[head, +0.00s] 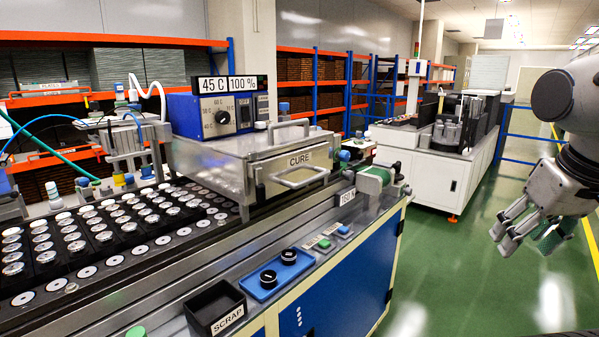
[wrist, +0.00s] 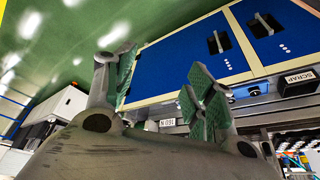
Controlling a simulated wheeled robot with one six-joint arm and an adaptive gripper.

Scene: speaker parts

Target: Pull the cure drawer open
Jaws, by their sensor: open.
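The cure drawer (head: 291,172) is a metal front labelled CURE with a bar handle (head: 302,178), set in a metal box on the bench. The drawer looks shut. My gripper (head: 520,233) is open and empty over the green floor at the right, well apart from the handle. In the wrist view my gripper (wrist: 160,90) shows its spread fingers with green pads, with nothing between them. The cure drawer cannot be made out in the wrist view.
A control box (head: 215,114) reading 45 C and 100 % sits behind the drawer. Trays of round parts (head: 95,232) lie left. A blue tray (head: 277,274) and black SCRAP bin (head: 215,309) stand at the bench front. Floor between bench and gripper is clear.

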